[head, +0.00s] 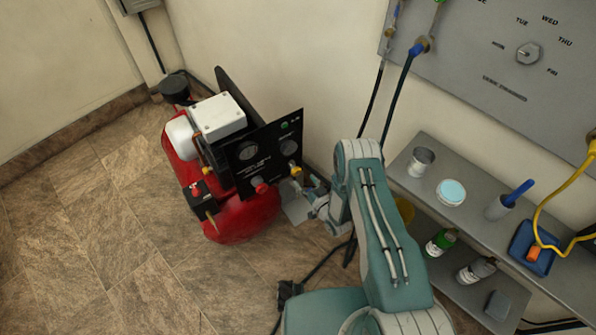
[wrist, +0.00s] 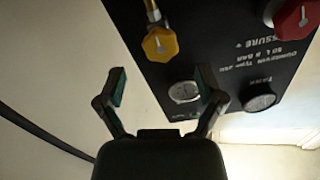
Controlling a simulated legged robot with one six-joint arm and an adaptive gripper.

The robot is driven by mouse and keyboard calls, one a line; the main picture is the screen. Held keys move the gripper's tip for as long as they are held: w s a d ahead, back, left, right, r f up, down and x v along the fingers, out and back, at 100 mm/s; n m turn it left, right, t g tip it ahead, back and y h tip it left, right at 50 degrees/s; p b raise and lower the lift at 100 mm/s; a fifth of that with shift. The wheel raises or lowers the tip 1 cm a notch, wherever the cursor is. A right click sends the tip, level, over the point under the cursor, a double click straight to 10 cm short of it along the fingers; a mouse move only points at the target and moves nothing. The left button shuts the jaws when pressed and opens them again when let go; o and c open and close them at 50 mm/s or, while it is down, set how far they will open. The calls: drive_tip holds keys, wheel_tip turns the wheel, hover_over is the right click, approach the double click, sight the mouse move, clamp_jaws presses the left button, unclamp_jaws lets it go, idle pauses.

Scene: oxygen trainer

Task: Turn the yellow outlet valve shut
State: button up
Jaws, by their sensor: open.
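The yellow outlet valve (head: 295,170) is a small knob on the lower right of the black panel (head: 245,165) of a red compressor. In the wrist view the yellow valve (wrist: 160,44) shows whole, on a brass stem, ahead of my gripper and roughly centred between its fingers. My gripper (wrist: 161,78) is open and empty, with its fingertips apart from the valve. In the head view my gripper (head: 312,192) is small and partly hidden by my arm, just right of and below the valve.
A red knob (wrist: 293,17) and two gauges, one pale (wrist: 183,92) and one dark (wrist: 260,97), are on the panel near the valve. The red tank (head: 240,220) stands below. A grey shelf (head: 465,150) with several items is at right. Tiled floor at left is clear.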

sight(298, 172)
drive_tip(key=x, duration=0.4)
drive_tip(key=shift+w+a, duration=0.25)
drive_tip(key=shift+w, duration=0.1)
drive_tip(key=c, duration=1.1)
